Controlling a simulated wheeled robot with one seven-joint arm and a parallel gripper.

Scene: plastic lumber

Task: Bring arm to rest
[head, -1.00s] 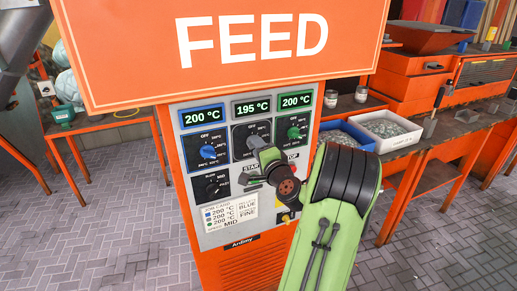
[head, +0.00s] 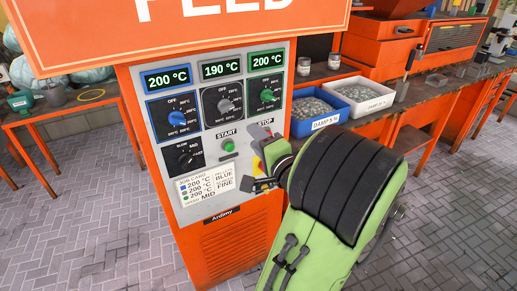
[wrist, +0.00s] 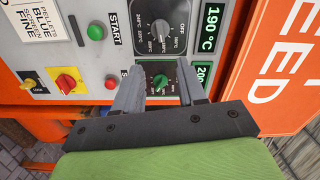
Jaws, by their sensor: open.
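My green arm (head: 325,225) reaches up from the bottom of the head view, with its black ribbed joint at the right. My gripper (wrist: 159,66) is open and empty in front of the control panel (head: 208,140). In the wrist view the green knob (wrist: 160,81) shows between its two grey fingers, beyond the tips; I see no contact. The grey knob (head: 224,103) and blue knob (head: 177,118) are clear of the arm. The displays read 200, 190 and 200 °C. The arm hides part of the panel's lower right.
The orange FEED sign (head: 130,30) overhangs the panel. On the right, a blue bin (head: 320,108) and a white bin (head: 364,95) of flakes stand on an orange bench close behind my arm. Paved floor (head: 90,215) is open at the left.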

